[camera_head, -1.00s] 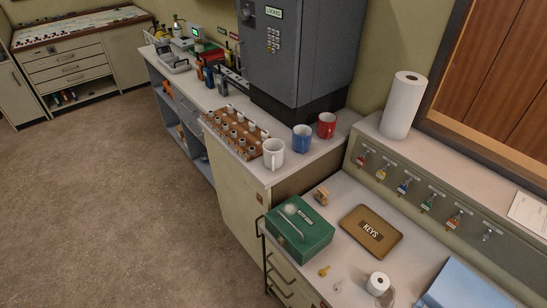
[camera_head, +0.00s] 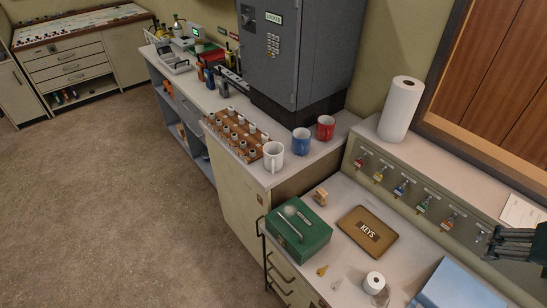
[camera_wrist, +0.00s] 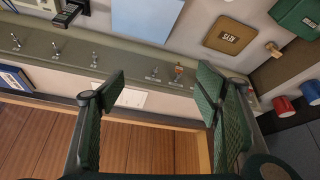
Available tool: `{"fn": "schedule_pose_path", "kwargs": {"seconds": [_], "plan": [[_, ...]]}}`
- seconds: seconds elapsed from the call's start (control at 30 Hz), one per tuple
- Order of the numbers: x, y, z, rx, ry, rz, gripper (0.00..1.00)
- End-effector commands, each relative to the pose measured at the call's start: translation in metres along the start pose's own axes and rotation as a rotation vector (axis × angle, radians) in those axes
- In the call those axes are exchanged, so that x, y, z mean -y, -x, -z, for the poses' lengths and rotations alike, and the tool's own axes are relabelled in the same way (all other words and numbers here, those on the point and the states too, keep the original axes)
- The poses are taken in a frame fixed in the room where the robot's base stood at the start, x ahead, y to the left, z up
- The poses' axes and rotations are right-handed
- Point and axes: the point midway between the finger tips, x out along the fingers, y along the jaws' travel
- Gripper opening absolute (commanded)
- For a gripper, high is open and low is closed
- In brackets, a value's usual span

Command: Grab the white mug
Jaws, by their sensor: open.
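The white mug (camera_head: 273,156) stands upright on the near end of the long counter in the head view, at the front edge of the counter beside a rack. It does not show in the wrist view. My gripper (camera_head: 515,243) is at the right edge of the head view, over the lower desk and far to the right of the mug. In the wrist view, my gripper (camera_wrist: 162,74) has its two dark green fingers wide apart with nothing between them.
A blue mug (camera_head: 301,141) and a red mug (camera_head: 326,127) stand right of the white mug. A wooden rack (camera_head: 232,134) with several stamps is left of it. A grey locked cabinet (camera_head: 295,50) rises behind.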

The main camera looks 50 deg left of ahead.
Motion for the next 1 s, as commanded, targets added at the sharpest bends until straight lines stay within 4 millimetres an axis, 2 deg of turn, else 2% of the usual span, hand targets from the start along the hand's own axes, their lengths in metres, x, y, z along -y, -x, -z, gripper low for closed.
{"fn": "schedule_pose_path", "kwargs": {"seconds": [0.03, 0.1, 0.4, 0.67, 1.0], "plan": [[0.009, 0.002, 0.012, 0.007, 0.019, 0.009, 0.63], [0.020, 0.001, 0.025, 0.020, 0.044, 0.019, 0.63], [0.076, -0.004, 0.075, 0.070, 0.153, 0.061, 0.63], [0.132, -0.012, 0.113, 0.114, 0.248, 0.095, 0.63], [0.215, -0.026, 0.151, 0.169, 0.375, 0.135, 0.63]]}}
